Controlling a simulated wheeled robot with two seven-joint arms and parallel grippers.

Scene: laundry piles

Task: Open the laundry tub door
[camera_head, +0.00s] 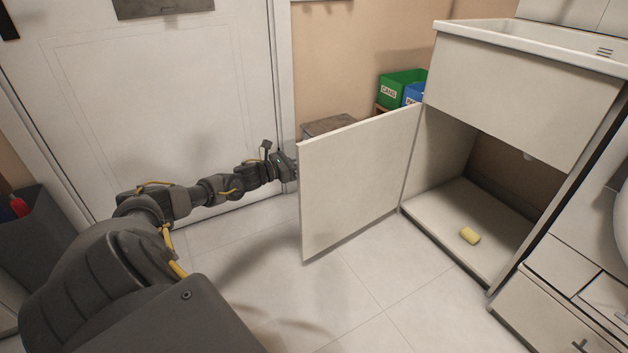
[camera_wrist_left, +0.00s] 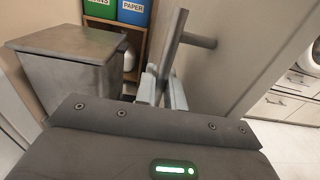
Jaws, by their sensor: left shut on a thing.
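The laundry tub door (camera_head: 357,181) is a pale panel hinged at the left side of the tub cabinet (camera_head: 524,92). It stands swung wide open, out to the left, and the cabinet inside is exposed. My left gripper (camera_head: 291,171) is at the door's free outer edge, partly hidden behind the panel. In the left wrist view the gripper (camera_wrist_left: 164,92) is shut on the metal bar handle (camera_wrist_left: 174,42) on the door's outer face (camera_wrist_left: 235,60). My right gripper is not in view.
A grey bin (camera_wrist_left: 72,65) stands behind the door, near green (camera_head: 402,84) and blue (camera_head: 413,93) recycling boxes. A white room door (camera_head: 150,100) is at the left. The tiled floor in front is clear.

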